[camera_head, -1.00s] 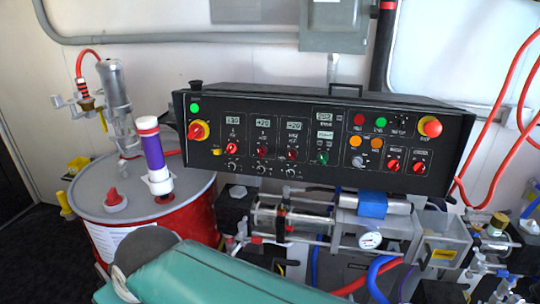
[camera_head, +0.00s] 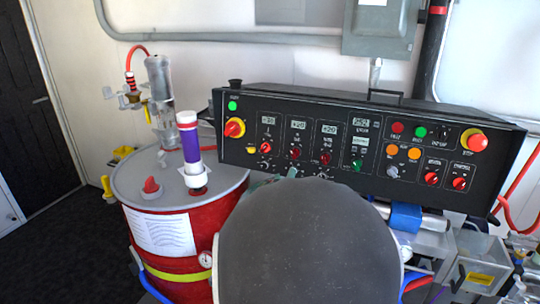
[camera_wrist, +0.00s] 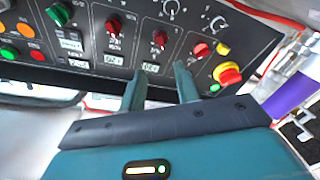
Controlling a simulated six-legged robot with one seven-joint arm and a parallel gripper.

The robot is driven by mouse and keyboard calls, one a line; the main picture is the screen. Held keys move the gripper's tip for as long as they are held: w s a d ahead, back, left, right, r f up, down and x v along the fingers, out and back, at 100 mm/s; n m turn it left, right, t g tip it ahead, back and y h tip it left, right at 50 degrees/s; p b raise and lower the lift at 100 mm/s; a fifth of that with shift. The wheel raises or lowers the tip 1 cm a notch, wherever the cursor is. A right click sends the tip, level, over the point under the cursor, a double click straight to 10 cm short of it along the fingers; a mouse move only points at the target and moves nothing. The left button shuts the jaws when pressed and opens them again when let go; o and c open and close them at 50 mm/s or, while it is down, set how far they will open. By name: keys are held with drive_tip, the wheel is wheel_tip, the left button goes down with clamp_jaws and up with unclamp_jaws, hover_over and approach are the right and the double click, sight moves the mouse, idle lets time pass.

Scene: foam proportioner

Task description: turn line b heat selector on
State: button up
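The black control panel (camera_head: 350,105) stands across the middle of the head view. The line B heat selector, a red knob (camera_head: 295,153), appears to be the one in the second small column, below a lit display. In the inverted wrist view the same red knob (camera_wrist: 160,38) shows just beyond my fingers. My gripper (camera_wrist: 160,72) is open and empty, its two teal fingers apart and facing the panel, with the column's display between the tips. The tips look short of the knob; contact cannot be told. The knob's pointer is too small to read. My arm hides most of the gripper in the head view.
A red and yellow switch (camera_head: 235,127) and a line A red knob (camera_head: 268,148) lie left of the knob; another red knob (camera_head: 325,157) lies right. A red drum (camera_head: 170,235) with a purple-banded cylinder (camera_head: 190,145) stands at left. Dark floor is clear at far left.

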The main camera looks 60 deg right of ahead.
sight(293, 155)
drive_tip(key=x, duration=1.3)
drive_tip(key=shift+w, duration=0.15)
drive_tip(key=c, duration=0.6)
